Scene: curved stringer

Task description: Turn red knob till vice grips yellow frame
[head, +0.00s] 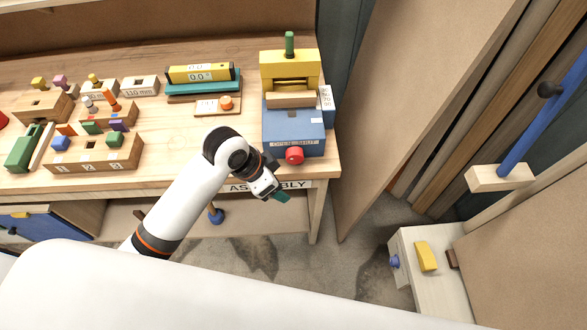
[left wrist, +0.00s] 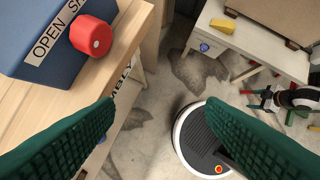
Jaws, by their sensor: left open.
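The red knob (head: 294,155) sticks out of the front of the blue vice base (head: 293,132) at the bench's right end. The knob also shows in the left wrist view (left wrist: 91,36), beside a label reading OPEN. The yellow frame (head: 290,67) stands at the back of the vice, with a pale wooden block (head: 290,97) in front of it. My left gripper (head: 279,182) is just in front of and below the knob, apart from it. Its green fingers (left wrist: 160,108) are spread with nothing between them. Whether the vice touches the frame I cannot tell.
Wooden blocks with coloured pegs (head: 95,152) and a yellow level (head: 200,73) lie left on the bench. A low white cabinet (head: 435,270) stands to the right. A black and white part with green tips (left wrist: 290,100), possibly my right gripper, shows in the wrist view.

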